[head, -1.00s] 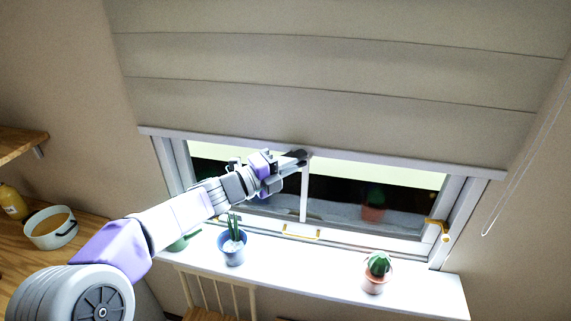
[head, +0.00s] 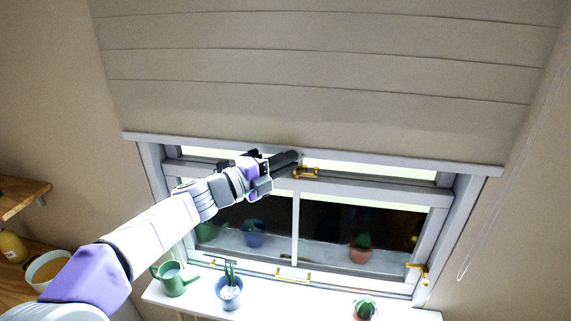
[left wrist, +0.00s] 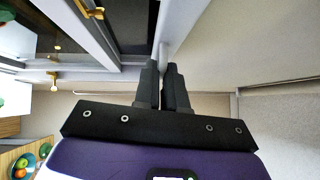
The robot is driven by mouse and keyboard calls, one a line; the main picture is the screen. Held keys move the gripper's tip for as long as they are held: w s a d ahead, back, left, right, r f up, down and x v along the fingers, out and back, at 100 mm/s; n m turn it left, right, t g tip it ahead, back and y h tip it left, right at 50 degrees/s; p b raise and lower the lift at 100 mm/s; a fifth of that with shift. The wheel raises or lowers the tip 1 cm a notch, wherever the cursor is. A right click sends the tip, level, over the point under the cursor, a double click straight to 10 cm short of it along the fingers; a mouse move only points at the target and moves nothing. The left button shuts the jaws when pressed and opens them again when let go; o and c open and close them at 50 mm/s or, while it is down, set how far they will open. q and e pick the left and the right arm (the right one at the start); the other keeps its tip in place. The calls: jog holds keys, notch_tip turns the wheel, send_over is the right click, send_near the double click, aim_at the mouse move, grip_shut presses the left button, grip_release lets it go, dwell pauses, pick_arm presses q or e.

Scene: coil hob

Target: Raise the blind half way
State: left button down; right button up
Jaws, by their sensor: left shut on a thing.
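The beige blind (head: 330,95) hangs in folds over the upper part of the window, with a pale bottom rail (head: 400,162) along its lower edge. My left gripper (head: 294,157) is at the middle of that rail, coming from below. In the left wrist view my gripper (left wrist: 166,66) has its dark fingers shut on the pale rail (left wrist: 172,30), with blind fabric (left wrist: 235,45) to the right. The fingers hide a small part of the rail. My right gripper is not in view.
The window's middle bar has a brass latch (head: 306,172) just below my gripper. A white sill (head: 270,305) holds a green watering can (head: 174,279), a blue pot (head: 229,293) and a cactus (head: 364,308). A cord loop (head: 490,210) hangs at the right.

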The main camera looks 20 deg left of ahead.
pick_arm(q)
jog(key=c, duration=1.2)
grip_release()
jog(key=shift+c, duration=0.2)
jog(key=b+v, duration=0.1)
jog(key=v, duration=0.6)
jog(key=shift+s+a+b, duration=0.2)
jog(key=shift+s+b, duration=0.05)
jog(key=shift+b, duration=0.05)
